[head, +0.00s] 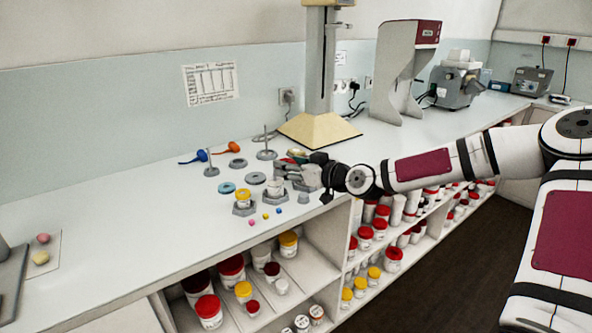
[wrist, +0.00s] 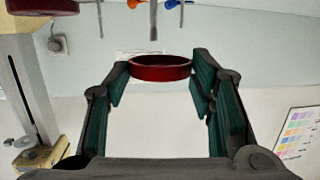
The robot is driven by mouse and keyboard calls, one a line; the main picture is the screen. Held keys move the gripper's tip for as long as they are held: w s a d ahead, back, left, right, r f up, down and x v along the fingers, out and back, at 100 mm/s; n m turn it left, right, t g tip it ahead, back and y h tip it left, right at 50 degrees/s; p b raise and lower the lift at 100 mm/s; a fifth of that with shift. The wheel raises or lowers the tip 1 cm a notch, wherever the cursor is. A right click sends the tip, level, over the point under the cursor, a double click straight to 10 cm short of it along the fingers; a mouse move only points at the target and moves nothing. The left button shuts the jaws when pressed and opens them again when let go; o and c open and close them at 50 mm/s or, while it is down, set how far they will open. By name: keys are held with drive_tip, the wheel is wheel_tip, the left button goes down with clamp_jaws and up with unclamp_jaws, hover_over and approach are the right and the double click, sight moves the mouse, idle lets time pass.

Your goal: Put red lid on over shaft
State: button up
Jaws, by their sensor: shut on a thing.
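My gripper (head: 290,162) is over the bench among the small parts. In the wrist view my gripper (wrist: 160,75) is shut on the red lid (wrist: 160,70), a dark red ring-shaped piece held between the fingertips. The lid is mostly hidden in the head view. Thin upright shafts stand on round grey bases: one taller shaft (head: 265,139) behind the gripper and one shorter shaft (head: 208,160) to the left. In the wrist view, thin rods (wrist: 153,20) show at the top edge, apart from the lid. I cannot tell which shaft the task means.
A yellow-lidded jar (head: 243,196) and a white jar (head: 275,186) stand in grey holders near the front. Grey rings (head: 256,178), a blue ring (head: 227,187) and blue and orange scoops (head: 228,148) lie nearby. A tall stand (head: 319,130) is behind. The left bench is mostly clear.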

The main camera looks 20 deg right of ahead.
drive_tip(key=r+b+x, duration=0.1)
drive_tip(key=b+x, duration=0.2)
drive_tip(key=x, duration=0.3)
drive_tip(key=shift+w+d+b, duration=0.25)
drive_tip(key=shift+d+b, duration=0.05)
drive_tip(key=shift+b, duration=0.1)
drive_tip(key=shift+f, duration=0.2)
idle(0.4)
drive_tip(key=shift+f+b, duration=0.5)
drive_tip(key=shift+f, duration=0.8)
drive_tip(key=shift+f, duration=0.1)
drive_tip(key=shift+f+b, duration=0.65)
drive_tip(key=shift+f, duration=0.8)
drive_tip(key=shift+f+b, duration=0.3)
drive_tip(key=shift+f, duration=0.45)
drive_tip(key=o, duration=1.2)
